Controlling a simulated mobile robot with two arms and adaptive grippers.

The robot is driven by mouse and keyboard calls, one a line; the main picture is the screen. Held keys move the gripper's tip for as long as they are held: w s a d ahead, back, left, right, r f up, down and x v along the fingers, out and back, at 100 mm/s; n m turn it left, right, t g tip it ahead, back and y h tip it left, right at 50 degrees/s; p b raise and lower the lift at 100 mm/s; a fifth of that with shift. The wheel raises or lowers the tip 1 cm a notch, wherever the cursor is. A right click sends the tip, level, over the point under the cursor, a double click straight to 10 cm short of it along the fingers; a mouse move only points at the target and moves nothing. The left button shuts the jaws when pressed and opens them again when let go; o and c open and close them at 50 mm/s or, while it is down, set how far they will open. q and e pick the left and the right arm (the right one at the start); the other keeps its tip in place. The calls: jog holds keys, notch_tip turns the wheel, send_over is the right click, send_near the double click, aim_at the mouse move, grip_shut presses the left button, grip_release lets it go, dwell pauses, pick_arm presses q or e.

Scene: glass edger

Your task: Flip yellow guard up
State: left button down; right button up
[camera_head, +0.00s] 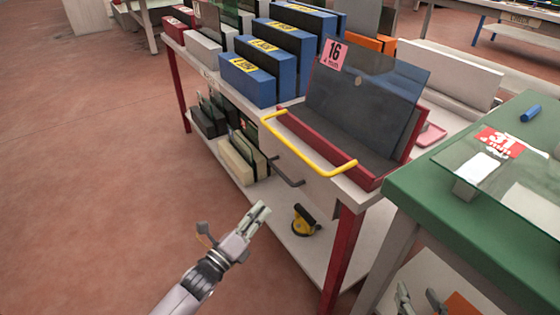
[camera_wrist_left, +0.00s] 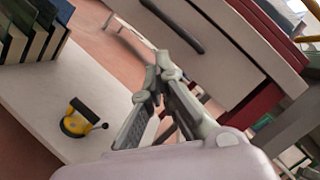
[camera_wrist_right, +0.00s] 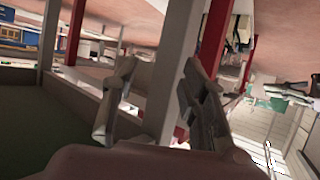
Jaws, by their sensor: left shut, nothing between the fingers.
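The yellow guard (camera_head: 308,152) is a bent bar along the front of a red-edged holder (camera_head: 364,178) on the table, lying low across the front of the tinted panes marked 16 (camera_head: 360,98). A yellow piece at the right edge of the left wrist view (camera_wrist_left: 306,39) seems to be part of it. My left gripper (camera_head: 262,208) is shut and empty, below and left of the guard, apart from it. My right gripper (camera_wrist_right: 158,68) is open and empty beside the table legs; its fingers also show low in the head view (camera_head: 420,300).
A dark handle (camera_head: 286,174) sticks out from the table's front below the guard. A yellow and black suction cup (camera_head: 303,220) stands on the lower shelf. Blue blocks (camera_head: 248,82) stand left of the panes. A green table (camera_head: 420,190) bears a glass sheet at right. Open floor lies left.

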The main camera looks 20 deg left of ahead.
pick_arm(q)
jog(key=shift+s+a+r+m+h, duration=0.35)
jog(key=shift+r+m+h, duration=0.5)
jog(key=shift+m+h, duration=1.15)
jog(key=shift+s+a+r+m+h, duration=0.1)
jog(key=shift+s+r+m+h, duration=0.65)
jog(key=shift+m, duration=2.2)
jog(key=shift+s+a+r+m+h, duration=0.1)
jog(key=shift+a+r+m+h, duration=0.15)
jog(key=shift+r+m+h, duration=1.35)
pick_arm(e)
notch_tip(320, 180, up, 6)
jog(key=w+a+t, duration=0.1)
jog(key=w+t, duration=0.1)
jog(key=t, duration=0.1)
jog(key=shift+w+a+r+y, duration=0.2)
jog(key=shift+r+y, duration=0.05)
jog(key=shift+y, duration=0.15)
pick_arm(q)
jog(key=shift+f+m+h, duration=0.35)
jog(key=shift+f+m, duration=0.15)
jog(key=shift+m, duration=0.35)
jog(key=s+a+r+x, duration=0.1)
jog(key=r+x, duration=0.1)
jog(key=x, duration=1)
jog(key=shift+d+r, duration=0.15)
jog(key=shift+r, duration=0.3)
pick_arm(e)
jog(key=shift+s+d+f, duration=0.1)
jog(key=shift+f, duration=0.25)
